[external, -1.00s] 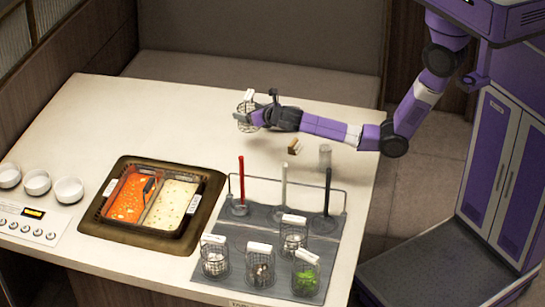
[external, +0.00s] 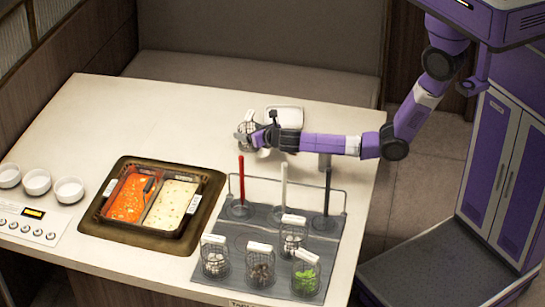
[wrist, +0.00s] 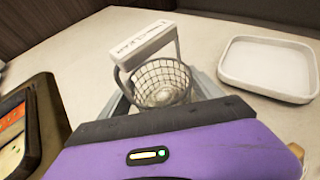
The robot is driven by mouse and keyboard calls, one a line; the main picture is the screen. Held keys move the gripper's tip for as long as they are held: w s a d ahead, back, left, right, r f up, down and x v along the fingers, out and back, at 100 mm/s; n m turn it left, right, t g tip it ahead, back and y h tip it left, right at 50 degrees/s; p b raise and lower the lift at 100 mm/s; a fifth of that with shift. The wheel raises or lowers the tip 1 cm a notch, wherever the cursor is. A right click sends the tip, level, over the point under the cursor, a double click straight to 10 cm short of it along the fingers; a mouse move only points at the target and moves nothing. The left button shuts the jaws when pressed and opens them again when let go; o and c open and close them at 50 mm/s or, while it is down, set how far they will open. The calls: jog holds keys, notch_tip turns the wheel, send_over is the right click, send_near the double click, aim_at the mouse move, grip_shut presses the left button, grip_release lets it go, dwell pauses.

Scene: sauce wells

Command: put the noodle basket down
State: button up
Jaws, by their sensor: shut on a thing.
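The noodle basket is a wire mesh basket (external: 247,133) with a white labelled block on its handle. My gripper (external: 258,137) is shut on it, beyond the pot at the back of the table. In the wrist view the basket (wrist: 163,82) sits between the fingers, with something pale inside and the white label block (wrist: 146,45) above it. I cannot tell whether its bottom touches the table. A white shallow tray (wrist: 235,72) lies to the right of the basket in the wrist view; it also shows behind my wrist in the external view (external: 284,109).
A sunken pot (external: 110,213) with red and pale soups is at front left. A grey mat (external: 225,285) holds several wire baskets and a rack with three upright utensils. White bowls (external: 37,182) stand at far left. The table's back left is clear.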

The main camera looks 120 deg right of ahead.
jog(key=shift+f, duration=0.1)
jog(key=o, duration=1.7)
jog(key=shift+f, duration=0.1)
jog(key=shift+r, duration=0.3)
jog(key=p+v, duration=0.1)
jog(key=v, duration=1.1)
